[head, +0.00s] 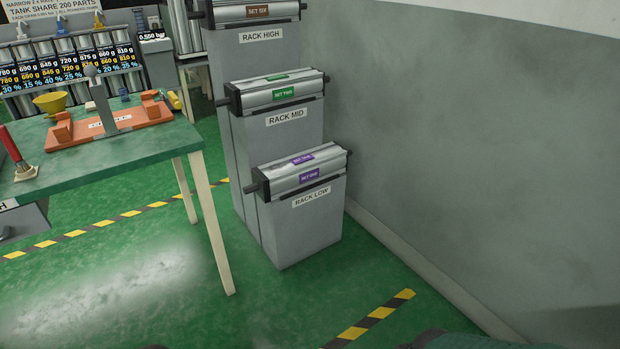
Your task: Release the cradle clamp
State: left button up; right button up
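An orange cradle (92,138) lies on the green-topped table at the left of the head view, with raised orange blocks at its ends. A grey metal bar with a round knob (91,73) rises from its middle and leans to the upper left; it looks like the clamp lever. I cannot tell from here whether the clamp is closed. No cylinder shows in the cradle. Neither of my grippers is in view.
The green table (120,160) also holds a yellow funnel (50,102) and a red-handled tool (13,150). Stepped grey racks labelled low (300,220), mid and high bear metal cylinders. A grey wall (480,140) closes the right. Green floor is free in front.

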aim_at(98, 92)
jog(key=i+j, duration=0.75)
jog(key=j, duration=0.2)
jog(key=i+j, duration=0.4)
jog(key=j+z, duration=0.05)
